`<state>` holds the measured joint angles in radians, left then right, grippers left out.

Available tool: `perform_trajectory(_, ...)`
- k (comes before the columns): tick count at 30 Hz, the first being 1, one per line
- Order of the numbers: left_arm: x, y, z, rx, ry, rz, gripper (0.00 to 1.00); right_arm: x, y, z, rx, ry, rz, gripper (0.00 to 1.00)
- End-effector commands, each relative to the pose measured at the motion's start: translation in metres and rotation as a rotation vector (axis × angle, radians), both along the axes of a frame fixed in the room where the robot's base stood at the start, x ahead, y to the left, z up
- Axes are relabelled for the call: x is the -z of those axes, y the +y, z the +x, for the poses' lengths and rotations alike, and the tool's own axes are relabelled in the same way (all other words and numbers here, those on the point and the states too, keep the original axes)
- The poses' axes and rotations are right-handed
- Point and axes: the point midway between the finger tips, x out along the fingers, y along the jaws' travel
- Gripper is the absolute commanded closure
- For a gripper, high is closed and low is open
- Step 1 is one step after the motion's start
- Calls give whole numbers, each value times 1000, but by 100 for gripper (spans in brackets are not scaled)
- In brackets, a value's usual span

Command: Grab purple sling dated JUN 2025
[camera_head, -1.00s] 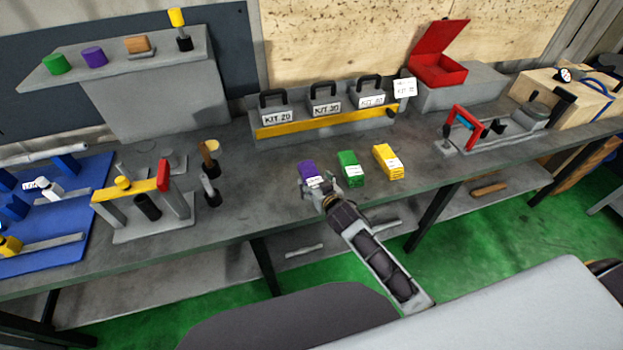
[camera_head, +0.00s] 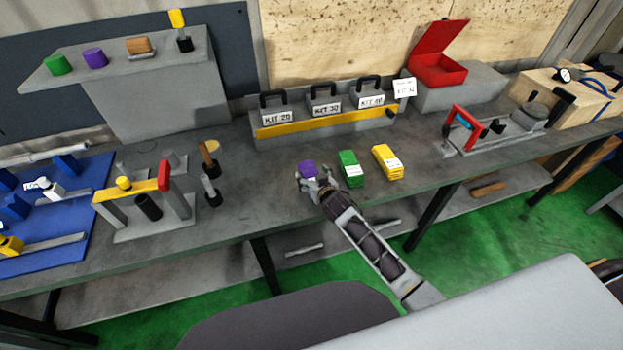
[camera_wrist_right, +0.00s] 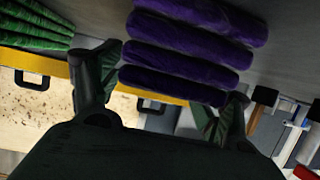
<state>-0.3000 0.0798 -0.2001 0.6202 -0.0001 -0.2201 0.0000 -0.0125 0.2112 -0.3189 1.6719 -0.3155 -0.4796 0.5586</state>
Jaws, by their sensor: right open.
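The purple sling (camera_head: 308,168) lies on the workbench, left of a green sling (camera_head: 350,169) and a yellow sling (camera_head: 387,161). Its label is mostly hidden behind my gripper and no date can be read. My right gripper (camera_head: 316,183) is open at the near side of the purple sling. In the right wrist view, the purple sling (camera_wrist_right: 190,42) shows as stacked folds ahead of the open right gripper (camera_wrist_right: 165,102), between the lines of its two fingers. The green sling (camera_wrist_right: 38,25) is at the upper left there. My left gripper is not in view.
Labelled kit cases stand in a rack with a yellow front strip (camera_head: 320,122) behind the slings. A clamp-like fixture (camera_head: 150,205) and upright tools (camera_head: 210,185) stand to the left. An open red box (camera_head: 437,70) is at the back right. Bench left of the purple sling is clear.

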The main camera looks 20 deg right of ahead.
Motion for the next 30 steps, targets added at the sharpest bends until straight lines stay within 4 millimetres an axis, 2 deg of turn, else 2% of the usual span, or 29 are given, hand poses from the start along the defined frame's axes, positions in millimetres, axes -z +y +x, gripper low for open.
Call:
perform_trajectory(8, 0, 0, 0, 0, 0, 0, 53, 0, 0, 0, 0, 0, 0, 23)
perform_trajectory(21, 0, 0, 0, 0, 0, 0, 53, 0, 0, 0, 0, 0, 0, 77)
perform_trajectory(30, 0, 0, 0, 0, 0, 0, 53, 0, 0, 0, -1, -1, 0, 79)
